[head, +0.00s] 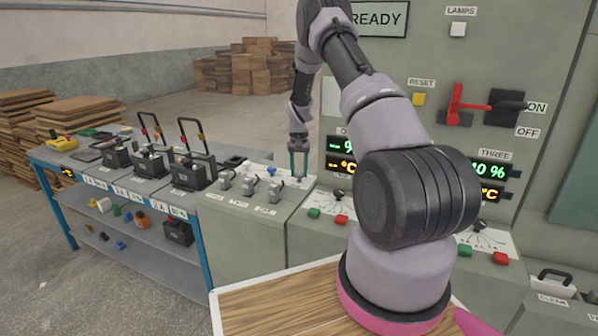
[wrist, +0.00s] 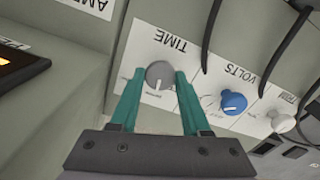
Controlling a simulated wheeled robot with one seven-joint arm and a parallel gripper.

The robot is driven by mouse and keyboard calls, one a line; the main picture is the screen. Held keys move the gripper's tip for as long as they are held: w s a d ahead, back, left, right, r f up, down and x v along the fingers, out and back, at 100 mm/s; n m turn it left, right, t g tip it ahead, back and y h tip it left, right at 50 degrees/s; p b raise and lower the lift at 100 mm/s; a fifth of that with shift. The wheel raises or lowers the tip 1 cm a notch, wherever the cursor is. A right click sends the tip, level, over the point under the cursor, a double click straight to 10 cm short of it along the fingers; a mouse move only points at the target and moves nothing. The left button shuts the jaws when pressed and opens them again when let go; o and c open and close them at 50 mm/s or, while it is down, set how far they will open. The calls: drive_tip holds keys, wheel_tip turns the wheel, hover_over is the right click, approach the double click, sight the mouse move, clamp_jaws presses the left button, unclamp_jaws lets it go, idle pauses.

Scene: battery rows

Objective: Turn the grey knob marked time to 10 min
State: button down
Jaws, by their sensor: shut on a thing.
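The grey knob (wrist: 159,75) sits on a white plate labelled TIME in the wrist view, where the label appears upside down. My gripper (wrist: 160,82) has its two green fingers on either side of the knob, shut on it. The scale around the knob is too small to read, so I cannot tell its setting. In the head view my gripper (head: 299,165) points down at the right end of the low panel, and its fingers hide the knob there.
A blue knob (wrist: 233,103) marked VOLTS and a white knob (wrist: 283,121) stand beside the grey one. Black cables (wrist: 285,50) run close by. A bench with black batteries (head: 190,174) is further left.

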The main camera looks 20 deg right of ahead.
sight(299, 173)
idle(0.3)
drive_tip(key=shift+c, duration=1.9)
unclamp_jaws()
drive_tip(key=shift+r, duration=0.1)
wheel_tip(299, 173, up, 11)
